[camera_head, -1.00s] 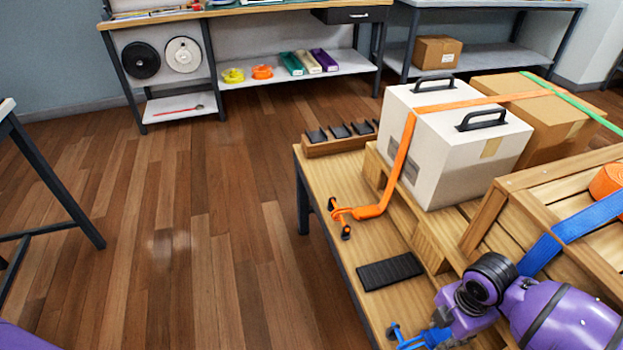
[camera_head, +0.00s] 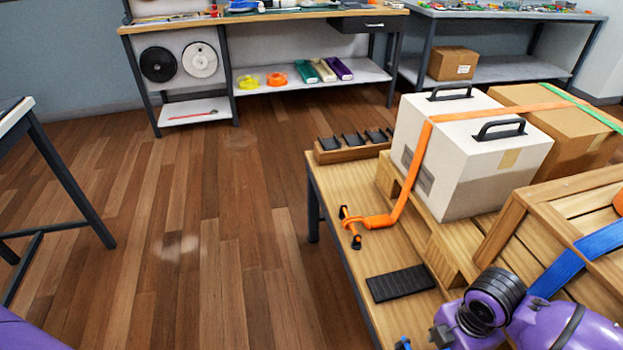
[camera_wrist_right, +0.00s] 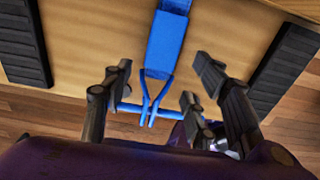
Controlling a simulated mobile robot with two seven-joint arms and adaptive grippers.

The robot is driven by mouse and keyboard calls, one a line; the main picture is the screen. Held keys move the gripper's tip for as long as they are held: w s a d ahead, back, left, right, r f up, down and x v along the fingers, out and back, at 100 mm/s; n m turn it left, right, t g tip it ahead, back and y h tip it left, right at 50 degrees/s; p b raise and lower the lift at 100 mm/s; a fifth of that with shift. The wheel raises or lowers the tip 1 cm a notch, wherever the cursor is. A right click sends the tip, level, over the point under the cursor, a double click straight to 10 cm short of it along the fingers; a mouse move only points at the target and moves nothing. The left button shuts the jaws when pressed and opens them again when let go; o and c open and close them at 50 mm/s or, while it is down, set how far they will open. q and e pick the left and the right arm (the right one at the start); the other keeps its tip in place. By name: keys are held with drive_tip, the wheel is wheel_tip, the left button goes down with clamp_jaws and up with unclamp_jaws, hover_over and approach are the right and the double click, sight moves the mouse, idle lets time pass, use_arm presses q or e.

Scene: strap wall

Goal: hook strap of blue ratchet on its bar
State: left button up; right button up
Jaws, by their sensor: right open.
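The blue strap (camera_head: 575,262) runs over the wooden crate at the right of the head view. In the right wrist view the blue strap end (camera_wrist_right: 168,40) leads to a forked blue hook piece (camera_wrist_right: 152,97). A blue crossbar (camera_wrist_right: 135,110) lies across its prongs; I cannot tell whether the hook is seated on it. My right gripper (camera_wrist_right: 160,88) is open, its fingers on either side of the blue piece, apart from the strap. In the head view my purple right arm hides most of this spot; only a blue bit (camera_head: 403,343) shows. My left gripper is out of view.
An orange strap (camera_head: 411,178) crosses a white case (camera_head: 470,175) and ends at an orange ratchet (camera_head: 368,221) at the table edge. A black pad (camera_head: 400,283) lies on the wooden table (camera_head: 335,190). A slatted crate (camera_head: 535,225) stands at right.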

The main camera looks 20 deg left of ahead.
drive_tip(key=r+p, duration=0.1)
drive_tip(key=r, duration=0.3)
drive_tip(key=shift+w+r+p, duration=0.2)
drive_tip(key=shift+r+p, duration=0.15)
drive_tip(key=shift+p, duration=0.05)
use_arm(q)
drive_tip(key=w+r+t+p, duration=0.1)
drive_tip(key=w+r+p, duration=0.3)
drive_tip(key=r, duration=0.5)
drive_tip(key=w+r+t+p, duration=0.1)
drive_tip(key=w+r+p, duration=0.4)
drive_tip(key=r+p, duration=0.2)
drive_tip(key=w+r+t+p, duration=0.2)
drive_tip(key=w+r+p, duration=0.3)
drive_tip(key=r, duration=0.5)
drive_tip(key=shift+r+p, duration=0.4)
drive_tip(key=shift+p, duration=0.25)
use_arm(e)
drive_tip(key=s+d+r+m, duration=0.1)
drive_tip(key=s+r+m, duration=0.5)
drive_tip(key=r+m, duration=0.5)
drive_tip(key=s+d+r+m, duration=0.2)
drive_tip(key=s+r+m, duration=0.4)
drive_tip(key=r+m, duration=0.5)
drive_tip(key=shift+s+m, duration=0.3)
drive_tip(key=shift+m, duration=0.7)
